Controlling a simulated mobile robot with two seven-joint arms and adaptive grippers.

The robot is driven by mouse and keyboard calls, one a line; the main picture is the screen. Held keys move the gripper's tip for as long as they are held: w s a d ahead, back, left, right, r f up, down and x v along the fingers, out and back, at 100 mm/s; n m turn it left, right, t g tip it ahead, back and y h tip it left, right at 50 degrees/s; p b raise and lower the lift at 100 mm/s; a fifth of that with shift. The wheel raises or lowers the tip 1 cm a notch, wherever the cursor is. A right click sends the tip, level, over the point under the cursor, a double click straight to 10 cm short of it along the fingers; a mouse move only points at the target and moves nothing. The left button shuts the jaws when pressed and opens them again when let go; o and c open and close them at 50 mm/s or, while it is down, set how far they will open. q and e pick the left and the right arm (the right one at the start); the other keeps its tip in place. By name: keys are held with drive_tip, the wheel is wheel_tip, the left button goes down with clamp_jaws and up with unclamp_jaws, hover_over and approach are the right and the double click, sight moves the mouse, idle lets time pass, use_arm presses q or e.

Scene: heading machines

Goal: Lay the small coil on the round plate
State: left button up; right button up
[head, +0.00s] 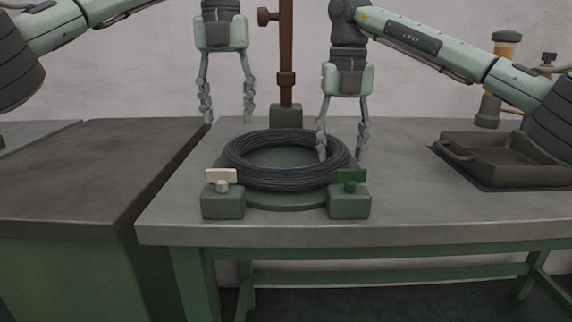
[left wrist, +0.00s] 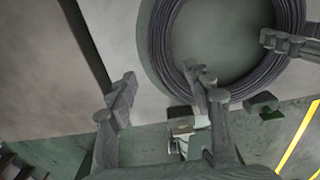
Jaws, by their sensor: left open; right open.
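The small coil (head: 240,160), a ring of dark wire, lies flat over the round green plate (head: 286,202); the plate's front rim and middle show. The left wrist view shows the coil (left wrist: 161,50) at upper right. My left gripper (head: 227,117) is open and empty, above and to the left of the coil. In the left wrist view one finger of my left gripper (left wrist: 162,80) overlaps the coil's rim. My right gripper (head: 341,155) is open at the coil's right side, one finger toward the ring's opening, the other outside; contact cannot be told.
Two green blocks stand at the plate's front, one with a white tag (head: 221,176), one with a green tag (head: 351,175). A brown post (head: 286,60) rises behind the coil. A dark tray (head: 500,155) sits right on the grey table (head: 420,215). A dark-topped bench (head: 80,170) is left.

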use_arm(q)
wheel_tip(320, 180, up, 5)
drive_tip(key=shift+f, duration=0.2)
use_arm(e)
wheel_tip(320, 180, up, 12)
idle(0.4)
